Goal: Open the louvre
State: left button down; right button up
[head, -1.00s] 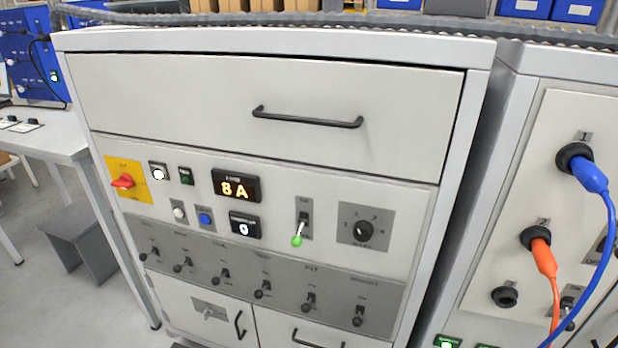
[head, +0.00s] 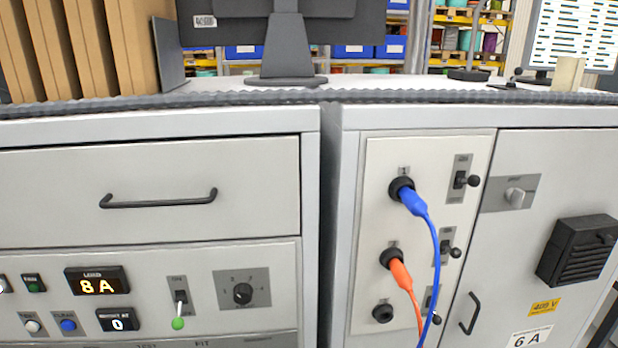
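The louvre (head: 578,252) is a black slatted box on the front of the right cabinet, near the right edge of the head view. Its slats run roughly level, one above another. A small dark knob or tab seems to show at its upper right, but it is too small to make out. I cannot tell how far the slats are turned. Neither of my grippers is in view.
Blue (head: 413,202) and orange (head: 400,274) plugs with hanging cables sit in the socket panel. A drawer handle (head: 158,200) sticks out at left.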

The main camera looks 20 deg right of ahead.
aim_at(587, 241)
jog(key=z, duration=2.3)
